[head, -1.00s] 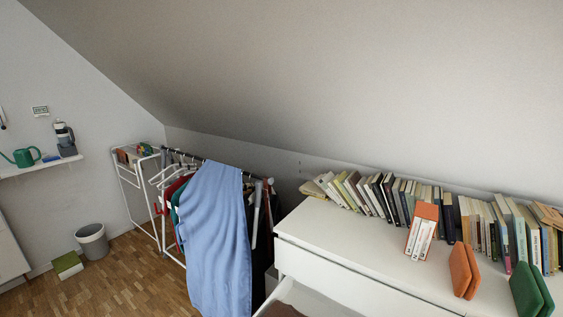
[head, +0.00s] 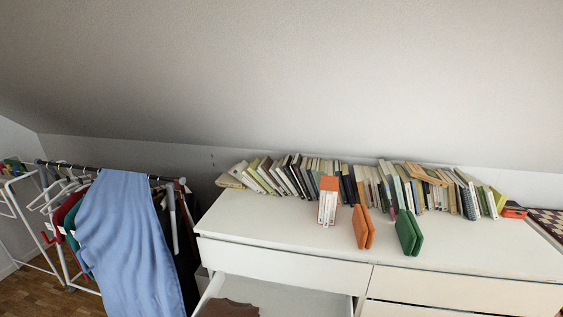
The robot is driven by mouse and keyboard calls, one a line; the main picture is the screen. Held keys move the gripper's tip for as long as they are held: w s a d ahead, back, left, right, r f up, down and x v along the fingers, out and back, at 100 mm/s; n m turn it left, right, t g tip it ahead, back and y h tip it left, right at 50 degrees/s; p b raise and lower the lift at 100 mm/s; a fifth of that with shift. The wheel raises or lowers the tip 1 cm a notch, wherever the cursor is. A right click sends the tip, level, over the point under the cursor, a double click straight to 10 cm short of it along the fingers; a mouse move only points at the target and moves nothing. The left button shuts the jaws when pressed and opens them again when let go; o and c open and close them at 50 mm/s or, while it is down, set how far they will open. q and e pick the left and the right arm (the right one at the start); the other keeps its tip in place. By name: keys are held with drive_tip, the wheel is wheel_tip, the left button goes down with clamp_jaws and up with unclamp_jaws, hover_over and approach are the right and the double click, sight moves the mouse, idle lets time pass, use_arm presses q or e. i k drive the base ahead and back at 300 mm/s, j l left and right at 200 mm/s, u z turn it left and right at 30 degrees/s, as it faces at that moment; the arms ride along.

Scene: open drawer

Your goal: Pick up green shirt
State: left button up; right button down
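A green garment (head: 74,222) hangs on the clothes rack at the left, between a red garment (head: 58,212) and a light blue cloth (head: 128,240). Only a narrow strip of the green one shows; the blue cloth covers the rest. I cannot tell if it is a shirt. An open drawer (head: 283,294) of the white dresser shows at the bottom, with a brown item (head: 230,308) inside at its left. The lower part of the drawer is cut off. Neither of my grippers is in view.
The white dresser (head: 300,236) carries a long row of books (head: 290,174) along the back. Wood floor (head: 50,297) shows at lower left.

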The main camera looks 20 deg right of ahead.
sight(411, 238)
drive_tip(key=z, duration=1.8)
drive_tip(key=i+l+u, duration=0.25)
drive_tip(key=i+l, duration=0.15)
drive_tip(key=l, duration=0.15)
drive_tip(key=i+l+u, duration=0.25)
drive_tip(key=l, duration=0.4)
drive_tip(key=i+l+u, duration=0.1)
drive_tip(key=i+l, duration=0.15)
drive_tip(key=i+l+u, duration=0.1)
drive_tip(key=l, duration=0.35)
drive_tip(key=i+l+u, duration=0.15)
drive_tip(key=l, duration=0.2)
drive_tip(key=i+l+u, duration=0.1)
drive_tip(key=l, duration=0.3)
drive_tip(key=i, duration=0.05)
